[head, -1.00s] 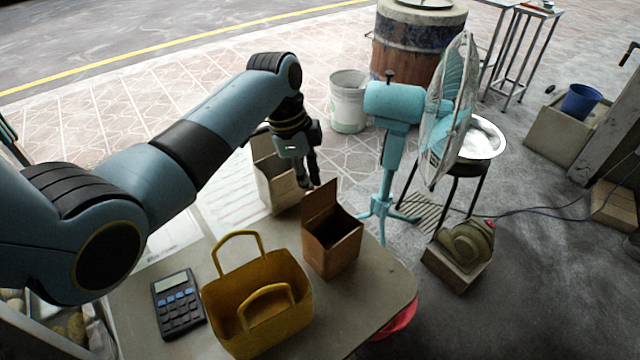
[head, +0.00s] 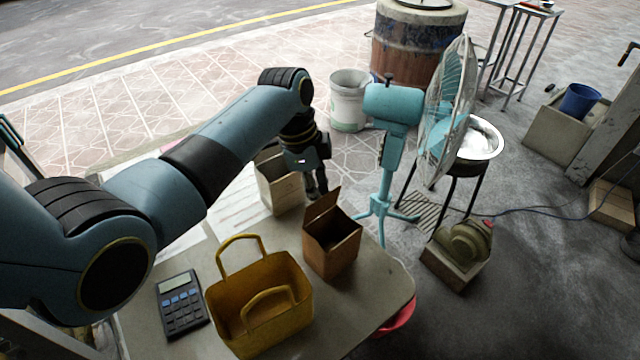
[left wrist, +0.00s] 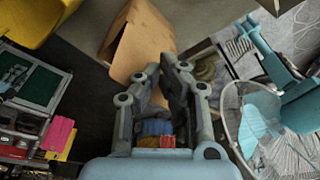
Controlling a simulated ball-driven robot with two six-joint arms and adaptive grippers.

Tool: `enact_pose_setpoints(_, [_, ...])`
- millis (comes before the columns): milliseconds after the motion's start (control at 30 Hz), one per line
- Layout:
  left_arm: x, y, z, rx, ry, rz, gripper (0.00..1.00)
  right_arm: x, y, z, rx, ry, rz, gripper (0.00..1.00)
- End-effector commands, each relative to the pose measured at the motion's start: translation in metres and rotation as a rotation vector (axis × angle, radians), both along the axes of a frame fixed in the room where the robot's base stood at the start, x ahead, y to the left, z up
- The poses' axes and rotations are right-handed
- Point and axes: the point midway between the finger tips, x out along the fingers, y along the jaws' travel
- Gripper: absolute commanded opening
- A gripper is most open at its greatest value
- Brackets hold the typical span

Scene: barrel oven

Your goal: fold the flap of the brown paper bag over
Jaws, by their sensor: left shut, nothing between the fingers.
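The brown paper bag (head: 332,256) stands open on the table, its flap (head: 320,209) raised along the back edge and leaning a little over the opening. It also shows in the left wrist view (left wrist: 145,45), just beyond the fingers. My left gripper (head: 319,192) is shut and empty, fingers pointing down behind the flap's upper edge; I cannot tell whether they touch it. The gripper also shows in the left wrist view (left wrist: 166,68). My right gripper is in neither view.
A yellow handled basket (head: 260,318) stands left of the bag, with a calculator (head: 180,303) beside it. A pale open bag (head: 282,190) stands behind, near my left gripper. A turquoise fan (head: 393,104) stands beyond the table. The table's right front is clear.

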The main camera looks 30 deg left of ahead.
Motion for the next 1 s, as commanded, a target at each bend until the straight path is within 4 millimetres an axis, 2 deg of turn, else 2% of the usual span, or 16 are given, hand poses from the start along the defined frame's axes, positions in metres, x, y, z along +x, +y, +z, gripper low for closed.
enact_pose_setpoints(533, [-0.003,-0.007,0.000,-0.001,0.000,0.000,0.00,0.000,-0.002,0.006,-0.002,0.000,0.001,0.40])
enact_pose_setpoints(1000, [-0.011,-0.028,-0.002,-0.002,0.001,0.000,0.00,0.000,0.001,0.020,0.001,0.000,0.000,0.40])
